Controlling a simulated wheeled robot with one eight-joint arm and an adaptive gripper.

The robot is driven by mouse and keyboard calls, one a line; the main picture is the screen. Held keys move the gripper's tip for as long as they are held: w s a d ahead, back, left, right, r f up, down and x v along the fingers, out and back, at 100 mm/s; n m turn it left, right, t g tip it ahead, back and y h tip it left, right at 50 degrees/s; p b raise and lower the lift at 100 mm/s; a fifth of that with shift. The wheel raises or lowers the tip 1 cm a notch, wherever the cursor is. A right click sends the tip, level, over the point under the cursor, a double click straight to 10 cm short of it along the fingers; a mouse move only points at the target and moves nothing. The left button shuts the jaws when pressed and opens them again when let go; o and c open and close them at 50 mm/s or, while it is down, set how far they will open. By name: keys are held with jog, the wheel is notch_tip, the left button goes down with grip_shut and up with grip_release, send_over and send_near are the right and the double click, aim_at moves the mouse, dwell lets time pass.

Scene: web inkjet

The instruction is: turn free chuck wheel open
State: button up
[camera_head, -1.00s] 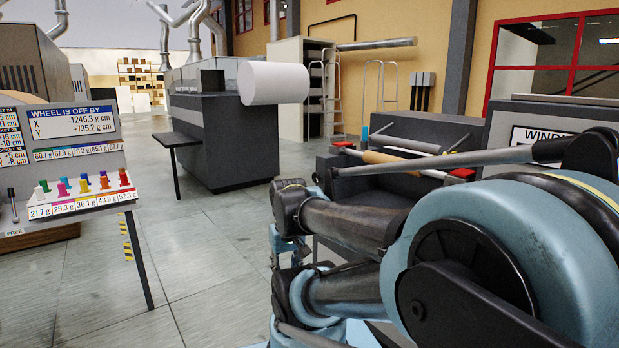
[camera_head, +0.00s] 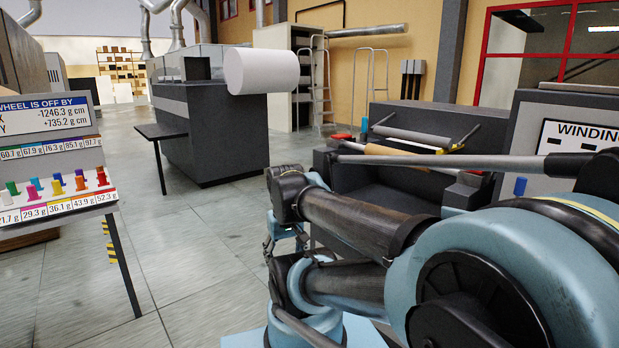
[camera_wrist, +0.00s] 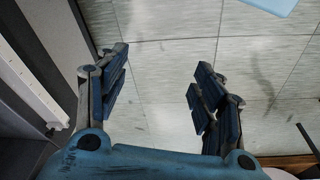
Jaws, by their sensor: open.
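I cannot pick out a free chuck wheel for certain in either view. A dark machine (camera_head: 350,190) with rollers stands right of centre in the head view, partly hidden behind my arm. It carries a grey roller (camera_head: 412,136), a tan roller (camera_head: 390,151) and red end parts. My gripper (camera_wrist: 160,75) is open and empty in the wrist view, its two blue fingers apart above the grey tiled floor. In the head view my gripper is small and partly hidden by the arm.
A panel labelled WINDING (camera_head: 578,132) with a blue knob (camera_head: 520,186) is at the right. A weight-readout stand (camera_head: 50,150) is at the left. A dark cabinet (camera_head: 215,140) with a white roll (camera_head: 262,71) is behind. Tiled floor (camera_head: 190,260) between them is clear.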

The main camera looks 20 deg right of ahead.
jog(key=w+d+r+m+h, duration=0.1)
jog(key=w+d+r+h, duration=0.25)
jog(key=w, duration=0.45)
jog(key=w+d+r+m+h, duration=0.2)
jog(key=w+d, duration=0.3)
jog(key=w, duration=0.4)
jog(key=w+d+r+m+h, duration=0.1)
jog(key=w+d+r+h, duration=0.25)
jog(key=w, duration=0.45)
jog(key=w+a+f+m+t+h, duration=0.1)
jog(key=w+f+m+t+h, duration=0.2)
jog(key=w, duration=0.8)
jog(key=w+a+f+m+t+h, duration=0.1)
jog(key=w+f+m+h, duration=0.3)
jog(key=w, duration=0.6)
jog(key=w+d+n, duration=0.1)
jog(key=w+d, duration=0.2)
jog(key=d, duration=0.5)
jog(key=w+d+r+n, duration=0.1)
jog(key=w+d, duration=0.2)
jog(key=d, duration=0.5)
jog(key=shift+w+d+r+h, duration=0.15)
jog(key=shift+w+d+h, duration=0.05)
jog(key=shift+d+h, duration=0.2)
jog(key=shift+a, duration=0.1)
jog(key=c, duration=1.1)
